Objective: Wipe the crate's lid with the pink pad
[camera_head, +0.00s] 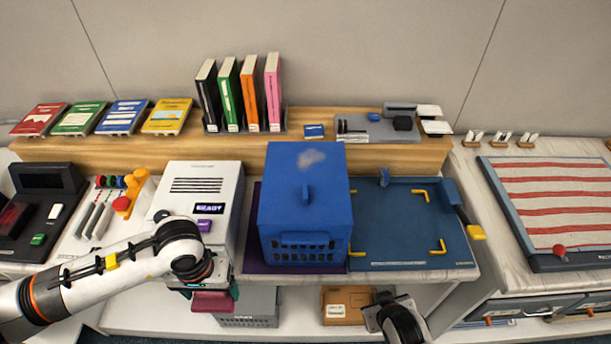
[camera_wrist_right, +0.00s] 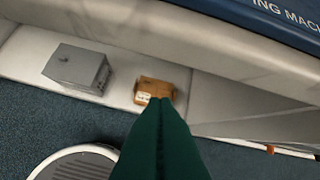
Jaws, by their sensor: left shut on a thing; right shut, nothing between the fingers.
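The blue crate (camera_head: 304,245) stands on the bench with its lid (camera_head: 283,190) on. The lid has a raised handle in the middle and a pale grey smudge (camera_head: 312,159) near its back edge. My left gripper (camera_head: 208,291) is shut on the pink pad (camera_head: 212,302), seen as a dark pink block in front of the bench edge, left of the crate and lower in the picture. My right gripper is shut and empty; its green fingers (camera_wrist_right: 160,135) meet in the right wrist view. In the head view only my right wrist shows at the bottom, and its fingertips are hidden.
A white machine (camera_head: 202,180) stands left of the crate. A blue tray (camera_head: 395,240) with yellow corner marks lies to its right. Books (camera_head: 230,95) stand on the shelf behind. A grey bin (camera_head: 250,308) and a cardboard box (camera_head: 342,303) sit on the lower shelf.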

